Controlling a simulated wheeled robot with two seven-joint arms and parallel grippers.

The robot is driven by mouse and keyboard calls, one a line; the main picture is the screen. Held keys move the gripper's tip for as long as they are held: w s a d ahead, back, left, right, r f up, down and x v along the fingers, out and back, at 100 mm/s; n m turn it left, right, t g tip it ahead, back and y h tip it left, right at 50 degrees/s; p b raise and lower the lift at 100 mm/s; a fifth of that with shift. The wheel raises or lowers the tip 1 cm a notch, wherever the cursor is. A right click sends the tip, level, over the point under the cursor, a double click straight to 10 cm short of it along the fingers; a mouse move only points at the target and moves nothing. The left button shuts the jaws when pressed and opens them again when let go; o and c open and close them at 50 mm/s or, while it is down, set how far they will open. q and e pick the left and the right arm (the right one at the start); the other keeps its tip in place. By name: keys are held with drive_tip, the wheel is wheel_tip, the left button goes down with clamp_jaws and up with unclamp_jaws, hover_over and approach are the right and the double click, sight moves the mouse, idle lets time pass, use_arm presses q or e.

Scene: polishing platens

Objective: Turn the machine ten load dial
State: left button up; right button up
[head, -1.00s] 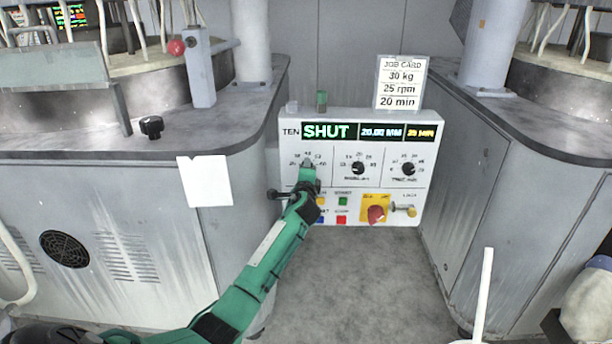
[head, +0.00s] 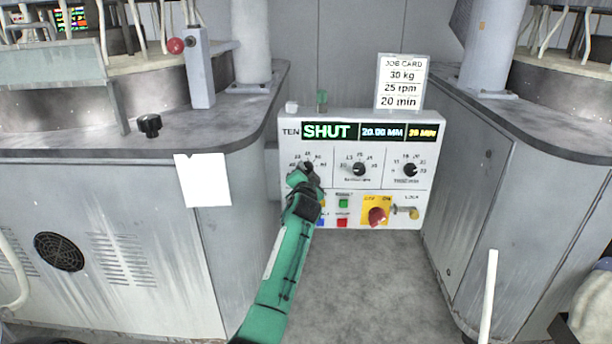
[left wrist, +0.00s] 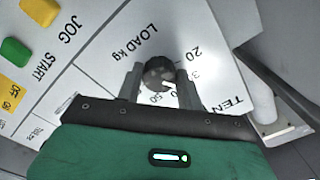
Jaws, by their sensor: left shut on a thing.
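The machine ten control panel (head: 288,185) stands between two machines, its display reading "TEN SHUT". The load dial (left wrist: 159,72) is a black knob labelled "LOAD kg" in the left wrist view. My left gripper (left wrist: 160,82) has one finger on each side of this knob and is shut on it. In the head view my left gripper (head: 305,178) covers most of the load dial at the panel's left. The job card (head: 402,82) on top of the panel reads 30 kg, 25 rpm, 20 min. My right gripper is not in view.
Two more black dials, the middle one (head: 358,169) and the right one (head: 410,170), sit to the right. Below are coloured buttons, a red switch (head: 377,215) on a yellow plate and a key lock (head: 405,211). Grey machine cabinets flank the panel; the floor in front is clear.

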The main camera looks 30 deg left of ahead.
use_arm(q)
drive_tip(key=shift+f+n, duration=0.15)
drive_tip(key=shift+n, duration=0.65)
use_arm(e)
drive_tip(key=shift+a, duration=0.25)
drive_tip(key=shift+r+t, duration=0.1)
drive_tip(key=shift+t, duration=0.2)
use_arm(q)
drive_tip(key=o, duration=1)
drive_tip(key=shift+s+d, duration=0.1)
drive_tip(key=p+v, duration=0.1)
drive_tip(key=v, duration=1.2)
drive_tip(key=shift+s+d+p, duration=0.2)
drive_tip(key=shift+s+p, duration=0.05)
drive_tip(key=shift+p, duration=0.15)
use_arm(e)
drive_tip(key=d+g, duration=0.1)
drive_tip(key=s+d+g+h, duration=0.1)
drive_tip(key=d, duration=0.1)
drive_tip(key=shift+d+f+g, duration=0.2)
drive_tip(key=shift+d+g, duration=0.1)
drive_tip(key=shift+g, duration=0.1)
